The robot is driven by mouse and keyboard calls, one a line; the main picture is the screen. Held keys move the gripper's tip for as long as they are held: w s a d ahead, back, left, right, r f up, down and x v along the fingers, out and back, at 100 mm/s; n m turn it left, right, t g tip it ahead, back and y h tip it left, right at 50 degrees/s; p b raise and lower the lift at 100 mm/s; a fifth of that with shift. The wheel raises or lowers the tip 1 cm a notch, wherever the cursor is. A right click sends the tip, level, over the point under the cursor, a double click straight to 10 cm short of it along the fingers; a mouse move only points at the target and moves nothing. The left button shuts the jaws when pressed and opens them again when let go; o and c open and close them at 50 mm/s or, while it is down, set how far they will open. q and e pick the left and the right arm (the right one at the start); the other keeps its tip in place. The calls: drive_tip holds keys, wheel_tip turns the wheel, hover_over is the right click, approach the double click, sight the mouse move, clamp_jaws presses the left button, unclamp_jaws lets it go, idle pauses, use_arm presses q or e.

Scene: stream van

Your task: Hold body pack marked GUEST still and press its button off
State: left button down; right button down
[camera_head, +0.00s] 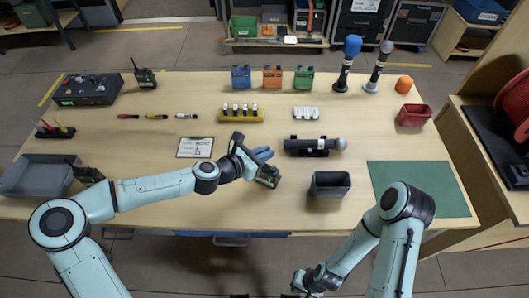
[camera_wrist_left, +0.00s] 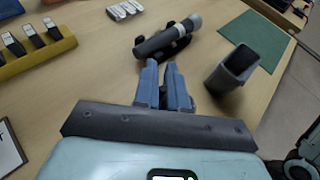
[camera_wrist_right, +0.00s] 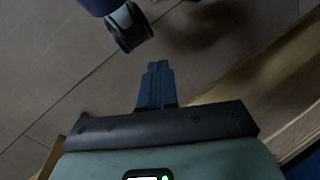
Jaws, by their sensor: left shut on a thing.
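A small dark body pack (camera_head: 268,176) with a greenish face is at the front middle of the table, at the blue fingers of my left gripper (camera_head: 260,153). My left gripper is shut on it; in the left wrist view the fingers (camera_wrist_left: 165,84) hide most of it. I cannot read a GUEST marking, and its button is too small to make out. Two similar dark packs stand at the back left (camera_head: 145,77) and by the grey tray (camera_head: 90,174). My right gripper (camera_head: 303,284) is low, in front of the table; its fingers (camera_wrist_right: 156,84) are together and empty.
A dark open bin (camera_head: 330,184) stands right of the held pack. A green mat (camera_head: 440,185) covers the front right. The grey tray (camera_head: 36,180) is at left.

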drive_tip(key=w+a+r+m+t, duration=0.3)
drive_tip(key=w+a+r, duration=0.45)
drive_tip(key=a, duration=0.45)
drive_tip(key=a+r+t+h, duration=0.1)
drive_tip(key=a+r+t, duration=0.1)
drive_tip(key=a+r, duration=0.75)
drive_tip(key=w+d+r+n+t+h, duration=0.1)
drive_tip(key=w+d+r+n+t, duration=0.1)
drive_tip(key=r+n, duration=0.1)
drive_tip(key=w+d+r+n+t+h, duration=0.2)
drive_tip(key=w+r+n, duration=0.1)
drive_tip(key=w+d+r+n+t+h, duration=0.1)
drive_tip(key=w+r+n+t, duration=0.1)
drive_tip(key=r+n, duration=0.1)
drive_tip(key=shift+w+d+r, duration=0.15)
drive_tip(key=shift+d+r, duration=0.2)
drive_tip(key=shift+d, duration=0.05)
drive_tip(key=shift+w+d+r+h, duration=0.25)
drive_tip(key=shift+w+d+h, duration=0.1)
drive_tip(key=shift+w+h, duration=0.1)
approach(268, 181)
drive_tip(key=shift+x, duration=2)
